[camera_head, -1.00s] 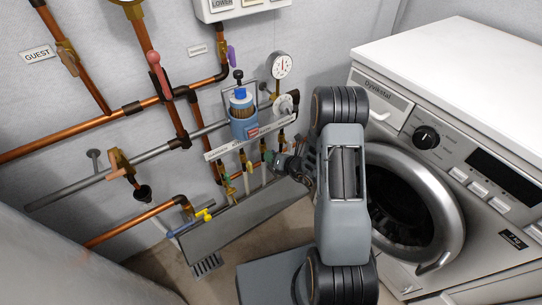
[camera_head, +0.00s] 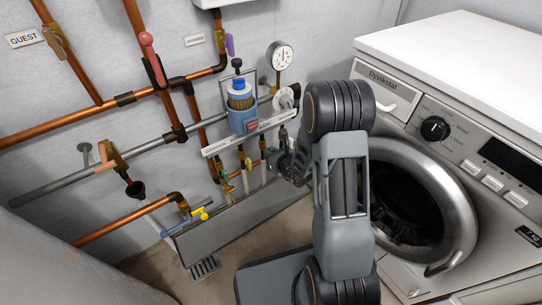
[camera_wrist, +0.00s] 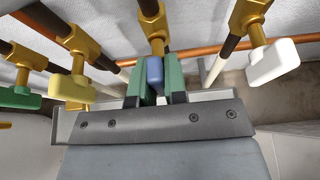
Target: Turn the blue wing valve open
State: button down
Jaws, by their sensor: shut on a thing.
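The blue wing valve (camera_wrist: 154,69) hangs under a brass fitting in the middle of the wrist view. My gripper (camera_wrist: 154,80) is shut on it, with one green finger on each side of the blue wing. In the head view my gripper (camera_head: 283,162) is at the row of small valves below the labelled strip; the blue wing cannot be made out there. How far the valve is turned cannot be told.
In the wrist view a white wing valve (camera_wrist: 271,61) is on the right, a yellow one (camera_wrist: 71,89) and a green one (camera_wrist: 19,97) on the left. A washing machine (camera_head: 440,190) stands right of my arm. A grey trough (camera_head: 235,220) lies below the valves.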

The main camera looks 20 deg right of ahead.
dwell(0.4)
jog(key=c, duration=1.2)
grip_release()
jog(key=shift+o, duration=0.2)
jog(key=shift+s+d, duration=0.1)
jog(key=p+v, duration=1.2)
jog(key=v, duration=0.1)
jog(key=shift+s, duration=0.3)
jog(key=shift+r, duration=0.1)
